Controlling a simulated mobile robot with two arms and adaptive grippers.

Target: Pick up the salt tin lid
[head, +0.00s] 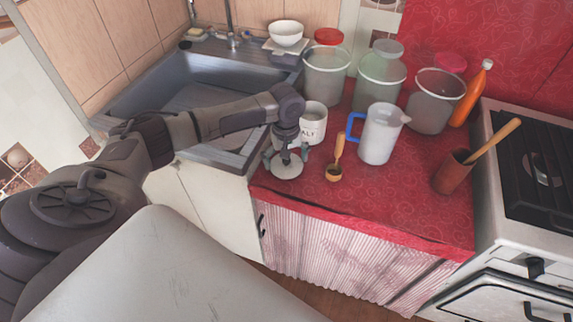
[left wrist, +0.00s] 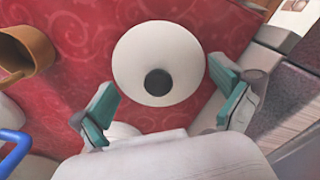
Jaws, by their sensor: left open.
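The salt tin lid (head: 287,171) is a cream-white disc lying on the red oilcloth near the counter's front left corner. In the left wrist view the lid (left wrist: 150,38) shows its round dark knob on top. My left gripper (head: 286,155) is pointed down over the lid, open, with nothing between its fingers. In the left wrist view its teal finger pads (left wrist: 168,97) stand apart on either side, below the disc's middle. The open white salt tin (head: 314,124), with part of its lettering hidden, stands just behind my gripper. My right gripper is not in view.
A wooden scoop (head: 338,160) lies to the right, then a white jug with blue handle (head: 379,135). A sink (head: 190,85) is at left, a stove (head: 520,215) at right.

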